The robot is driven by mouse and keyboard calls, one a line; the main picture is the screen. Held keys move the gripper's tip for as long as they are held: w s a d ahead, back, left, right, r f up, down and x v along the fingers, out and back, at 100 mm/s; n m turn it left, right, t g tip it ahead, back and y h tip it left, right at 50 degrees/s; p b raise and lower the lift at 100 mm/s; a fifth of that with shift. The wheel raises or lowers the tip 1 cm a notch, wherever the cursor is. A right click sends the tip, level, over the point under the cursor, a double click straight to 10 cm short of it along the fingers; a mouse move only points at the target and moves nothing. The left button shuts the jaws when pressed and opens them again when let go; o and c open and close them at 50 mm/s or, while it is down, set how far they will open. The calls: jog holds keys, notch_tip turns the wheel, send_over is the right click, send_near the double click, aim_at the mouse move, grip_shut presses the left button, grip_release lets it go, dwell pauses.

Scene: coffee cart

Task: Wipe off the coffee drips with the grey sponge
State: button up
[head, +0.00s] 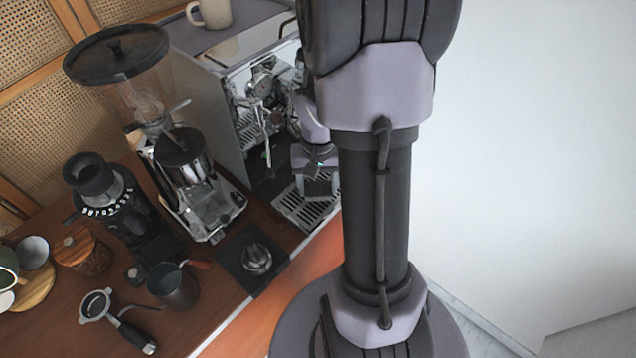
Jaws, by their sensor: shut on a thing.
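My gripper (316,168) is at the front of the espresso machine (212,95), just above its slatted drip tray (292,207). It is shut on a small grey block, the grey sponge (320,186), which shows only in part under the fingers. I cannot tell whether the sponge touches the tray. My arm hides the right side of the machine and tray. I cannot make out any coffee drips at this size.
Two grinders (182,160) (110,200) stand left of the machine. A tamper on a black mat (240,277), a dark milk pitcher (174,288), a portafilter (97,306) and a wooden-lidded jar (82,250) occupy the wooden counter. A mug (213,12) sits on the machine.

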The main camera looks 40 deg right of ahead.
jog(key=shift+f+b, duration=0.9)
jog(key=shift+f, duration=0.1)
dwell(0.5)
